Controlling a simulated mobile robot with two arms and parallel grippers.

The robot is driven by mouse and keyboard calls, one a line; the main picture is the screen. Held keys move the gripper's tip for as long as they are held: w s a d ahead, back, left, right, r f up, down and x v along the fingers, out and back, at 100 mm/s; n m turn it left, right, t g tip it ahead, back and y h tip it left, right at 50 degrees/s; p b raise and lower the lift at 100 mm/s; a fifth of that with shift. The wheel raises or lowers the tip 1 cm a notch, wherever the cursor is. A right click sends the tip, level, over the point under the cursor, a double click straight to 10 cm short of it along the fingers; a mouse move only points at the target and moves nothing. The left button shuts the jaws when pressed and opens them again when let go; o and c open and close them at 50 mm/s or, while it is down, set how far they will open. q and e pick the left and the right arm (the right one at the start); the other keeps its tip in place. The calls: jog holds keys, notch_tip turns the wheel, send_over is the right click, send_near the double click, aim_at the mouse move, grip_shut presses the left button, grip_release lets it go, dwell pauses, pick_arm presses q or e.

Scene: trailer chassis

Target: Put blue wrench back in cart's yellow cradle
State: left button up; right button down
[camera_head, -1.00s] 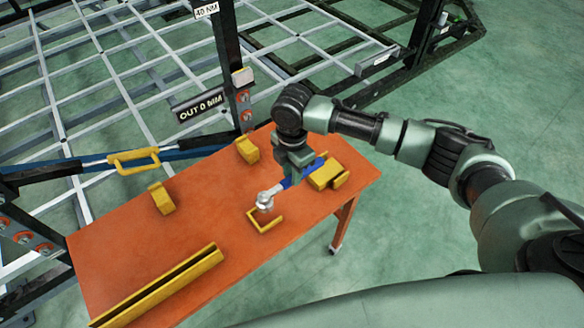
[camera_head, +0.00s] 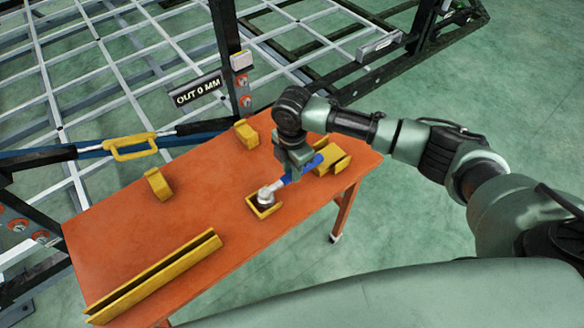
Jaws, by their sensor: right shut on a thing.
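The blue wrench (camera_head: 308,167) has a blue handle and a silver head (camera_head: 266,196). My right gripper (camera_head: 293,172) is shut on its handle, over the right part of the orange cart top (camera_head: 215,205). The yellow cradle has a small U-shaped bracket (camera_head: 264,211) at the wrench's head and a yellow block (camera_head: 334,161) near the handle's end. The head appears over or inside the bracket. I cannot tell whether the wrench rests on the cradle or hangs just above it. My left gripper is not in view.
A long yellow channel (camera_head: 155,280) lies along the cart's front left. Two yellow holders (camera_head: 158,184) (camera_head: 246,134) stand along the back edge. The trailer frame, with a yellow-handled tensioner (camera_head: 133,147) and an "OUT 0 MM" sign (camera_head: 197,89), is behind the cart. The middle of the cart top is clear.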

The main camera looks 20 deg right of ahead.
jog(key=shift+r+p, duration=0.1)
jog(key=shift+p, duration=0.65)
dwell(0.8)
jog(key=c, duration=1.1)
grip_release()
jog(key=o, duration=0.5)
jog(key=shift+c, duration=0.2)
notch_tip(320, 180, up, 8)
jog(key=p, duration=0.8)
